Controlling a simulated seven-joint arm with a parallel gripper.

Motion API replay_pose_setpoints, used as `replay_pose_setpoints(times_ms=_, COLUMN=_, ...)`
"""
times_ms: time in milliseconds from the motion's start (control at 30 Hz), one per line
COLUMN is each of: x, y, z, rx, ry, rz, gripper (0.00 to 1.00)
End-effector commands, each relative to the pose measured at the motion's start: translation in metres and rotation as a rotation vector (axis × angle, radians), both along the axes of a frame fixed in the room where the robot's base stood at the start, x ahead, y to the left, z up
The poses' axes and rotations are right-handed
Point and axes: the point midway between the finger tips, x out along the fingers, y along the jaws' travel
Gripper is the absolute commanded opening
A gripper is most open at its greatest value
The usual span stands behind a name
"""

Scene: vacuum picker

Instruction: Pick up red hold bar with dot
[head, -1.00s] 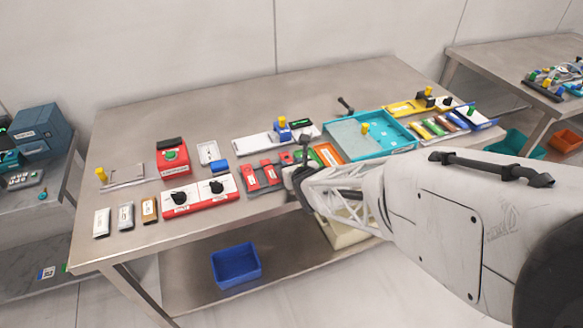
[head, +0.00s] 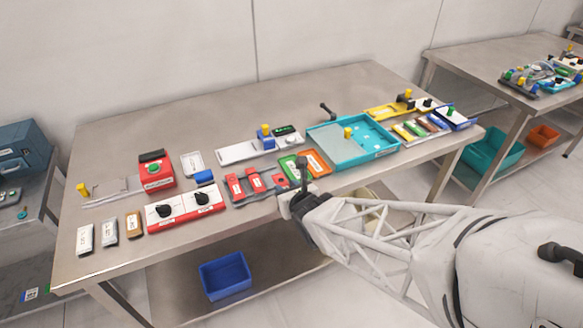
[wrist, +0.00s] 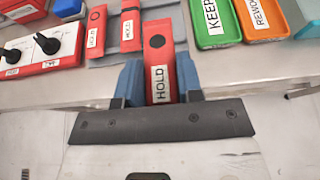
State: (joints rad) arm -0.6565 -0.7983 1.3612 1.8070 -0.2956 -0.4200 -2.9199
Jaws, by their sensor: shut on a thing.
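My gripper (wrist: 158,83) is shut on a red hold bar (wrist: 158,60) in the wrist view. The bar has a black dot near its far end and a white HOLD label. Blue fingers press on both its sides, and its near end is hidden between them. Two other red hold bars, the left one (wrist: 96,32) and the middle one (wrist: 130,28), lie on a grey rack (wrist: 113,47) to the left. In the head view my gripper (head: 298,200) is at the table's front edge, just right of the rack (head: 243,202).
A red and white panel with black knobs (head: 187,209) lies left of the rack. A large teal tray (head: 372,155) stands farther right. A blue bin (head: 225,275) sits below.

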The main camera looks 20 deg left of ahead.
Motion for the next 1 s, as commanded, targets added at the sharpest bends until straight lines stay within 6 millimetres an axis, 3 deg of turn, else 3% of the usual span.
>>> replay_pose_setpoints(times_ms=400, x=-0.036, y=-0.028, z=0.005, rx=0.001, ry=-0.001, rz=0.000, gripper=0.11)
replay_pose_setpoints(times_ms=1000, x=-0.044, y=-0.035, z=0.005, rx=0.000, ry=0.000, rz=0.000, gripper=0.11)
